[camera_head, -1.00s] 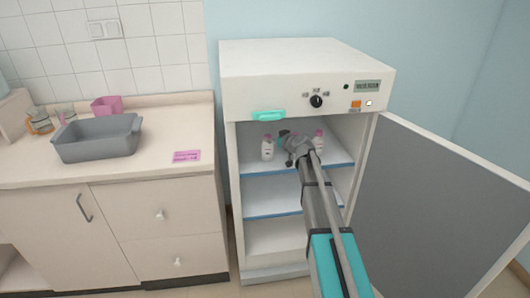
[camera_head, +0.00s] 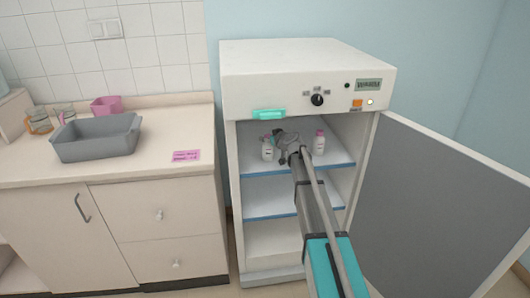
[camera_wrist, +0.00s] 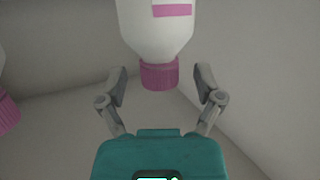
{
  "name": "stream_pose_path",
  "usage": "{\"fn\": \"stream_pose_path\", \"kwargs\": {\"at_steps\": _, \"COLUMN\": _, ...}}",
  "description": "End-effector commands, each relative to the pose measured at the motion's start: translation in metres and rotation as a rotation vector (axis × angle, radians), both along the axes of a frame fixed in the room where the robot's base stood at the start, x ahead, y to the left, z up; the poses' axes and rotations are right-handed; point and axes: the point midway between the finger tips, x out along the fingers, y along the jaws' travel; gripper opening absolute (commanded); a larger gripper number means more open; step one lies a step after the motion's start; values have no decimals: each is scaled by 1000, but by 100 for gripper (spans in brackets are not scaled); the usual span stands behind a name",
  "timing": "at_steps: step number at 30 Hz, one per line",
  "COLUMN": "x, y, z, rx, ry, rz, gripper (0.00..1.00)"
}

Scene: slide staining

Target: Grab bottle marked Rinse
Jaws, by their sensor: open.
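Two white bottles stand on the top shelf inside the open cabinet. The left bottle (camera_head: 267,150) is close beside my gripper (camera_head: 281,141), which partly hides its upper part. The right bottle (camera_head: 319,143) has a pink cap and stands clear to the right. In the wrist view, a white bottle (camera_wrist: 157,30) with a pink label and a pink cap (camera_wrist: 159,76) is centred ahead of my open gripper (camera_wrist: 161,88), its cap between the fingertips in the picture. I see no finger touching it. No label lettering is readable.
The cabinet (camera_head: 300,75) has its door (camera_head: 440,210) open to the right. In the wrist view another pink cap (camera_wrist: 6,112) shows at the left edge. A counter with a grey tub (camera_head: 97,145) and a pink label (camera_head: 186,156) is at left.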

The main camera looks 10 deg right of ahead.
Motion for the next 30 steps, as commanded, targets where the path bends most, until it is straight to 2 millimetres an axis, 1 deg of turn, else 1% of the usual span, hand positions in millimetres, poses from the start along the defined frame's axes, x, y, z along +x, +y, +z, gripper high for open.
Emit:
{"fn": "stream_pose_path", "kwargs": {"at_steps": 1, "x": 4, "y": 1, "z": -2, "rx": 0, "ry": 0, "rz": 0, "gripper": 85}}
{"fn": "stream_pose_path", "kwargs": {"at_steps": 3, "x": 5, "y": 2, "z": -2, "rx": 1, "ry": 0, "rz": 0, "gripper": 85}}
{"fn": "stream_pose_path", "kwargs": {"at_steps": 19, "x": 4, "y": 1, "z": -1, "rx": 1, "ry": 0, "rz": -1, "gripper": 85}}
{"fn": "stream_pose_path", "kwargs": {"at_steps": 20, "x": 4, "y": 1, "z": -1, "rx": 1, "ry": 0, "rz": -1, "gripper": 81}}
{"fn": "stream_pose_path", "kwargs": {"at_steps": 21, "x": 4, "y": 1, "z": -1, "rx": 1, "ry": 0, "rz": -1, "gripper": 74}}
{"fn": "stream_pose_path", "kwargs": {"at_steps": 26, "x": 5, "y": 1, "z": -1, "rx": 1, "ry": 0, "rz": -1, "gripper": 44}}
{"fn": "stream_pose_path", "kwargs": {"at_steps": 30, "x": 5, "y": 1, "z": -1, "rx": 1, "ry": 0, "rz": -1, "gripper": 18}}
